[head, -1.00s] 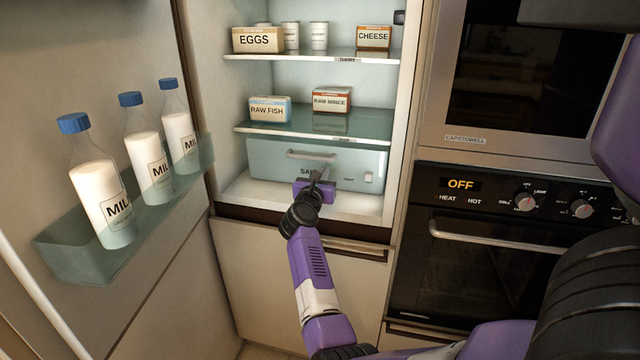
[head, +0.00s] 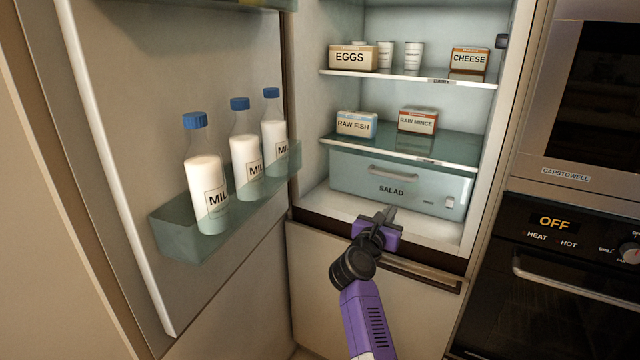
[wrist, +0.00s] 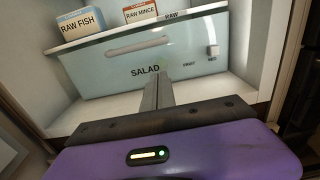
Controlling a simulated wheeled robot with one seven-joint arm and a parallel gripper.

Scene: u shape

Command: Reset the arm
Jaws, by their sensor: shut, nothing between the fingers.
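My purple gripper (head: 388,214) is in front of the open fridge, low before the salad drawer (head: 400,188). Its fingers are together with nothing between them. In the wrist view the fingers (wrist: 158,88) point at the drawer front (wrist: 190,54), just below the word SALAD. The drawer is shut, with a pale handle across its upper front. I see a gap between the fingertips and the drawer handle. My purple forearm comes up from the bottom of the head view.
The open fridge door (head: 120,150) stands at the left, with milk bottles (head: 207,180) in its rack (head: 180,240). Shelves above hold eggs (head: 353,56), cheese (head: 470,60), raw fish (head: 356,125) and raw mince (head: 417,121). An oven (head: 570,290) stands at the right.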

